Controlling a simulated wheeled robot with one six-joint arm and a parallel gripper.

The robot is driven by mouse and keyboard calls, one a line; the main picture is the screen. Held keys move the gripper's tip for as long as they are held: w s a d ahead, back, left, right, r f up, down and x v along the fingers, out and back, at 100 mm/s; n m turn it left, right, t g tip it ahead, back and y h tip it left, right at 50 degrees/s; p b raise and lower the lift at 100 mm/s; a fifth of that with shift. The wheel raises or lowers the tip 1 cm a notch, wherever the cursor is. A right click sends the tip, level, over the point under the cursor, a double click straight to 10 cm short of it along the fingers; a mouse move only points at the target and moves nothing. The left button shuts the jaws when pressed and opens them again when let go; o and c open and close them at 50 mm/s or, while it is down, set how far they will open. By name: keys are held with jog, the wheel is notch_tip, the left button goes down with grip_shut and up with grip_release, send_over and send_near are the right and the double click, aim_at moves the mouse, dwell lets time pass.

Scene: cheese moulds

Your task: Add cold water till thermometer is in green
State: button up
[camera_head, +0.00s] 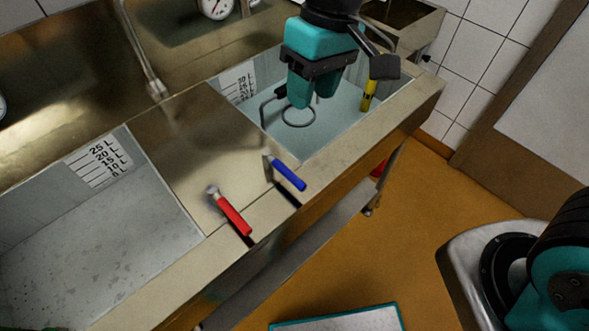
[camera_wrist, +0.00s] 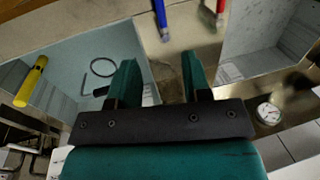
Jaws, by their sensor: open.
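The blue lever (camera_head: 288,174) and the red lever (camera_head: 232,214) stick out over the front of the steel sink counter. They also show at the top of the wrist view, blue (camera_wrist: 161,18) and red (camera_wrist: 211,14). My gripper (camera_head: 303,98) is open and empty above the right basin (camera_head: 345,122), behind the blue lever and apart from it; its fingers (camera_wrist: 161,80) are spread in the wrist view. A round white dial (camera_head: 216,8) sits on the back wall, cut by the frame edge; it also shows in the wrist view (camera_wrist: 268,112). Its reading is too small to tell.
The right basin holds a wire ring (camera_head: 298,117) and a yellow stick-like object (camera_head: 369,95), and looks pale blue inside. The left basin (camera_head: 90,250) has a litre scale (camera_head: 100,162). A metal spout (camera_head: 150,75) stands behind the counter.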

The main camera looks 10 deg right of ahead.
jog(key=f, duration=0.1)
jog(key=p, duration=0.2)
send_near(291, 173)
jog(key=x, duration=0.9)
jog(key=shift+c, duration=0.3)
grip_shut()
